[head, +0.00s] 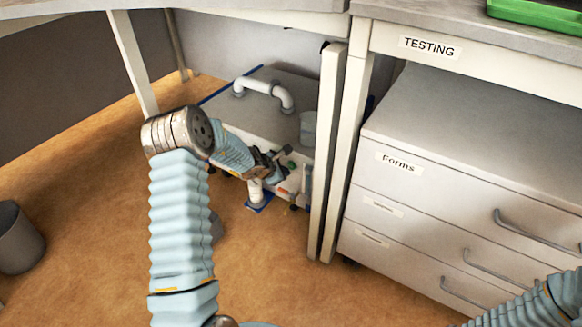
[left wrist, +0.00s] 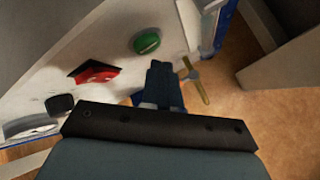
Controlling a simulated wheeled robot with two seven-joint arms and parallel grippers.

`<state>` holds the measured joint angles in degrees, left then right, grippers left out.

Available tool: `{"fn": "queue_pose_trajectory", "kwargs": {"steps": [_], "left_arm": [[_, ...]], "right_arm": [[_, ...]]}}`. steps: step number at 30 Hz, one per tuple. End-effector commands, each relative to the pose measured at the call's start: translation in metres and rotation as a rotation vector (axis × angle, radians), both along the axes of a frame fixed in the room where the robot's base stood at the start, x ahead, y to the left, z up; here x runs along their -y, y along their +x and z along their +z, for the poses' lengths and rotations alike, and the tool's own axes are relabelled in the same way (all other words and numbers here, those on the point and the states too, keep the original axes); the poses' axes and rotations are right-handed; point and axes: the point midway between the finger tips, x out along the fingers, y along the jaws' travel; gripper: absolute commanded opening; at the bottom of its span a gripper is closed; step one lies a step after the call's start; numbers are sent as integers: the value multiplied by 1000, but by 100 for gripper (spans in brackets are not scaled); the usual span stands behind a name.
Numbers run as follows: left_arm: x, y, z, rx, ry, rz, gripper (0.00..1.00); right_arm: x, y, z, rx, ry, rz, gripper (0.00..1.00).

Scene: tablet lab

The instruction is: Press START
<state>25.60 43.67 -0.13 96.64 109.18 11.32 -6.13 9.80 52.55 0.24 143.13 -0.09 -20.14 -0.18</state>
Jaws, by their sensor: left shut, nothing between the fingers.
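A low grey machine (head: 245,102) stands on the floor under the table, with a pale front panel. In the left wrist view the panel (left wrist: 120,82) carries a round green button (left wrist: 147,41), a red switch on a dark plate (left wrist: 97,73) and a black knob (left wrist: 59,104). No START lettering is legible. My left gripper (left wrist: 163,70) is shut and empty, its tips in front of the panel, just below and right of the green button in that picture. They look apart from the button; contact cannot be judged. In the head view the left gripper (head: 280,157) is small and partly hidden by my arm.
A white pipe (head: 262,86) rises from the machine's top. Table legs (head: 328,150) stand close on its right, beside a drawer cabinet (head: 440,190) marked Forms. A yellowish handle (left wrist: 196,84) sits right of my fingertips. Open floor and a grey bin (head: 18,240) lie left.

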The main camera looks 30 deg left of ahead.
Motion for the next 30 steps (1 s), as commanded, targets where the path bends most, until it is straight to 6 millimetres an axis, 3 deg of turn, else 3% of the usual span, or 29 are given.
{"fn": "queue_pose_trajectory", "kwargs": {"steps": [30], "left_arm": [[1, 10, 1, 0, 0, 0, 0]], "right_arm": [[0, 0, 6, 0, 0, 0, 0]]}}
